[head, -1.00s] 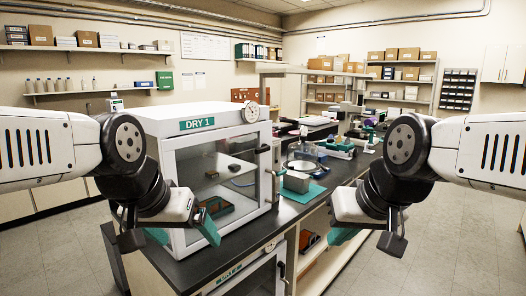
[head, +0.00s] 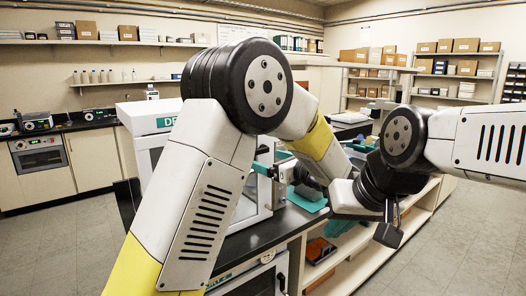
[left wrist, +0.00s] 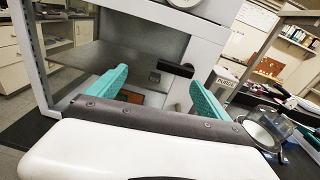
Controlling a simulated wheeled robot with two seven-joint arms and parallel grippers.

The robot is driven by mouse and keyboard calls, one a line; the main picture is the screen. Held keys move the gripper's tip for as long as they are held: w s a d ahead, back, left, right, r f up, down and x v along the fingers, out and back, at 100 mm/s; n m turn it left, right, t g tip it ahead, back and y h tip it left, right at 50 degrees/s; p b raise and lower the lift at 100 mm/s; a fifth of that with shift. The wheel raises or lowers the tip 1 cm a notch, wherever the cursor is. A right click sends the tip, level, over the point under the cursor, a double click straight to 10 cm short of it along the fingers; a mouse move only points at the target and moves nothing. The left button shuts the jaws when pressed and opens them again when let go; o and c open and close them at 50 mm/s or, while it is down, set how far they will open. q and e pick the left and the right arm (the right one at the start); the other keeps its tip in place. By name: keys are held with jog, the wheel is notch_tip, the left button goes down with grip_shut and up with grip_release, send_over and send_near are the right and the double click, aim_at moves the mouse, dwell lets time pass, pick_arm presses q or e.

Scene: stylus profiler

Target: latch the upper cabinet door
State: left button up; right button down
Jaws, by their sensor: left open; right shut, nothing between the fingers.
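My left gripper (head: 272,168) is at the cabinet's front right. Its teal fingers are apart in the left wrist view (left wrist: 158,80), with the handle ahead of them and nothing visibly gripped. I cannot tell whether the door is latched. My right gripper (head: 343,227) is shut and empty, right of the cabinet.
A lower cabinet (head: 255,280) sits under the bench. Open shelving (head: 320,250) lies below the bench front. The floor (head: 440,260) at right is clear.

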aim_at(261, 151)
pick_arm(q)
jog(key=shift+m+t, duration=0.5)
jog(key=shift+t, duration=0.1)
jog(key=w, duration=0.2)
jog(key=w+a, duration=0.1)
jog(key=w, duration=0.1)
jog(key=w+a, duration=0.1)
jog(key=w, duration=0.2)
jog(key=shift+r, duration=0.1)
jog(key=c, duration=1.4)
